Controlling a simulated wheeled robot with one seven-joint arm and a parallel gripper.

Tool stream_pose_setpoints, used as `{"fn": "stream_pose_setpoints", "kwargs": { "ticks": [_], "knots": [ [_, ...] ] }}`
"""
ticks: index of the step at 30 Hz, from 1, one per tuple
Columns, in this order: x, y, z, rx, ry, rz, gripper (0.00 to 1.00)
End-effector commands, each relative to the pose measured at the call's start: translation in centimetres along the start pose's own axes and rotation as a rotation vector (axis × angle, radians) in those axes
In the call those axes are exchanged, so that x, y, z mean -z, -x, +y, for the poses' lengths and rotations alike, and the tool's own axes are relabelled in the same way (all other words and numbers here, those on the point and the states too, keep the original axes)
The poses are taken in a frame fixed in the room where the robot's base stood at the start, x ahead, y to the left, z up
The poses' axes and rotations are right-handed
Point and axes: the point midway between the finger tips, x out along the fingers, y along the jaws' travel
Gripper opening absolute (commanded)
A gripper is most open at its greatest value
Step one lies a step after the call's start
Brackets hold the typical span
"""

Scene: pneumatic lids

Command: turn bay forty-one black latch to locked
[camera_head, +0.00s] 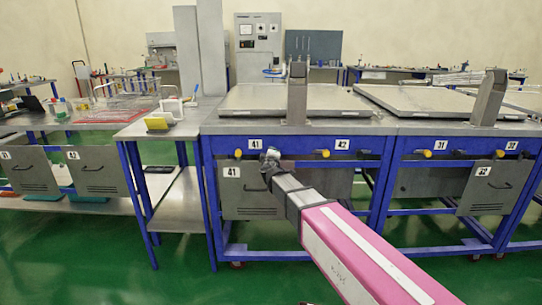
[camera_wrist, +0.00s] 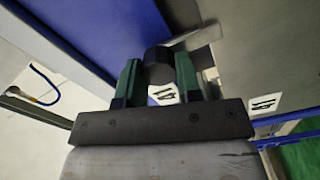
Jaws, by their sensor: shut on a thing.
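The bay with the 41 labels (camera_head: 255,144) is the blue-framed bench in the middle of the head view. My gripper (camera_head: 268,158) is at its blue front rail, just right of the upper 41 label. In the wrist view, my gripper (camera_wrist: 158,80) has its two green-lined fingers shut on a dark round knob, the black latch (camera_wrist: 158,57), one finger on each side. In the head view my gripper hides most of the latch. Its turned position cannot be told. A white label (camera_wrist: 163,95) shows between the fingers.
A yellow knob (camera_head: 238,153) sits on the same rail to the left, and another yellow knob (camera_head: 325,153) to the right near label 42. A grey lid (camera_head: 295,98) lies flat on top. A grey panel (camera_head: 240,178) marked 41 hangs below. Green floor is open in front.

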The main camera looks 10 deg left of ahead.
Motion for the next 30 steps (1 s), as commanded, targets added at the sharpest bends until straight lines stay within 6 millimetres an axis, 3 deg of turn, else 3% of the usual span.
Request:
{"fn": "stream_pose_setpoints", "kwargs": {
  "ticks": [9,10,12,23,30],
  "knots": [
    [-0.1,0.1,-0.1,0.002,-0.005,-0.001,0.09],
    [-0.1,0.1,-0.1,0.002,-0.005,-0.001,0.42],
    [-0.1,0.1,-0.1,0.002,-0.005,-0.001,0.58],
    [0.0,0.3,0.0,0.001,-0.002,0.0,0.58],
    [-0.1,2.9,0.1,0.001,-0.002,0.0,0.58]
  ]
}}
